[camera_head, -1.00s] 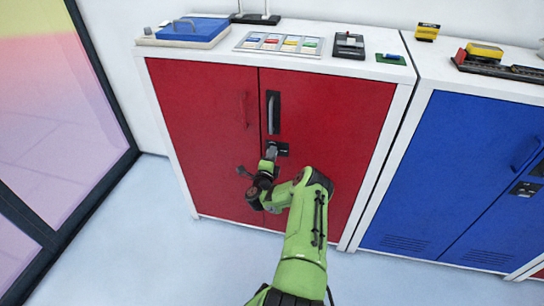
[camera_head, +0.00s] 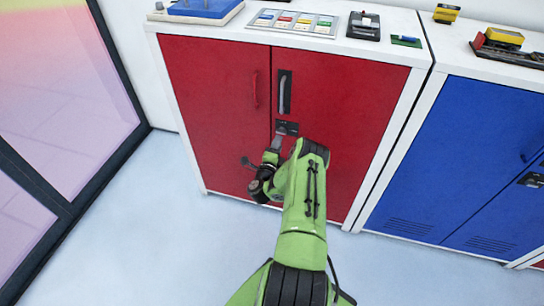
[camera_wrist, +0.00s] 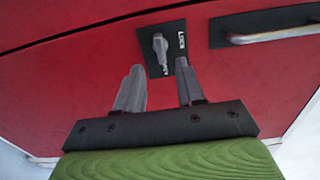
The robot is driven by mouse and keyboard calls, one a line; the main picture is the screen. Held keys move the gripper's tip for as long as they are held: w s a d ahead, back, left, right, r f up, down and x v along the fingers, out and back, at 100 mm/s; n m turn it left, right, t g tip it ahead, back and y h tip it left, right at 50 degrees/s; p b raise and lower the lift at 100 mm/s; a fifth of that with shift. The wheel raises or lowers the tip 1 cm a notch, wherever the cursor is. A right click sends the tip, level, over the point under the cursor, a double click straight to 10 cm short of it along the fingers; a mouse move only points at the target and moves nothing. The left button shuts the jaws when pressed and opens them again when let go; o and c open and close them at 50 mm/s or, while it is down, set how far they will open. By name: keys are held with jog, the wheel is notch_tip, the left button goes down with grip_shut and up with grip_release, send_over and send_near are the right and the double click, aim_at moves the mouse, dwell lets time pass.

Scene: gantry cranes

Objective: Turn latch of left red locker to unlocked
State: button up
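The left red locker (camera_head: 225,105) stands ahead with both doors closed. Its latch (camera_wrist: 160,47) is a small grey knob on a black plate (camera_wrist: 177,58) with a white word that seems to read "LOCK". In the head view the latch plate (camera_head: 288,127) sits on the right door below the black-backed handle, partly behind my gripper. My gripper (camera_head: 276,143) points at the latch. In the wrist view my gripper (camera_wrist: 158,75) is open, its two grey fingers apart with the knob just beyond the gap between them. I cannot tell whether either finger touches the plate.
A silver door handle (camera_wrist: 275,32) on a black plate lies to the right in the wrist view. A red handle (camera_head: 255,90) is on the left door. A blue locker (camera_head: 450,160) stands at right, a glass wall (camera_head: 60,90) at left. The pale floor (camera_head: 170,230) is clear.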

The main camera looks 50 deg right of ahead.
jog(key=p+v, duration=0.6)
jog(key=v, duration=0.4)
jog(key=shift+p, duration=0.35)
